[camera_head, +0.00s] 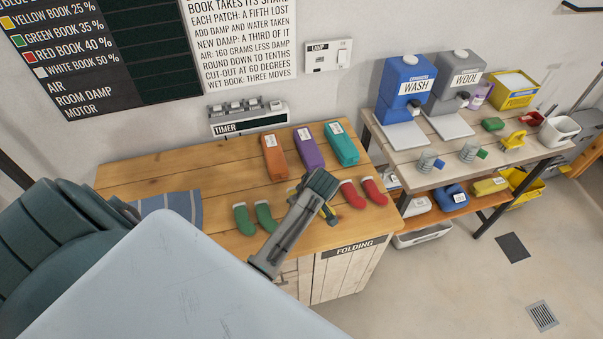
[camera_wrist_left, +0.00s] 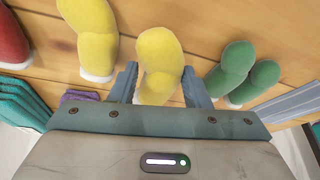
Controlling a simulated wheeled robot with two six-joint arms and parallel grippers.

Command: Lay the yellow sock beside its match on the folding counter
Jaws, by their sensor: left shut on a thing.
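My left gripper (camera_head: 322,203) is over the front part of the wooden folding counter (camera_head: 190,160). In the left wrist view its fingers (camera_wrist_left: 160,88) are on either side of a yellow sock (camera_wrist_left: 158,55), and it is shut on it. A second yellow sock (camera_wrist_left: 90,32) with a white cuff lies just to its left there, apart from it. I cannot tell whether the held sock touches the counter. My right gripper is not in view.
A green sock pair (camera_head: 242,220) lies left of the gripper and a red pair (camera_head: 374,190) lies right. A striped blue cloth (camera_head: 183,210) lies at left. The counter's back left is clear.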

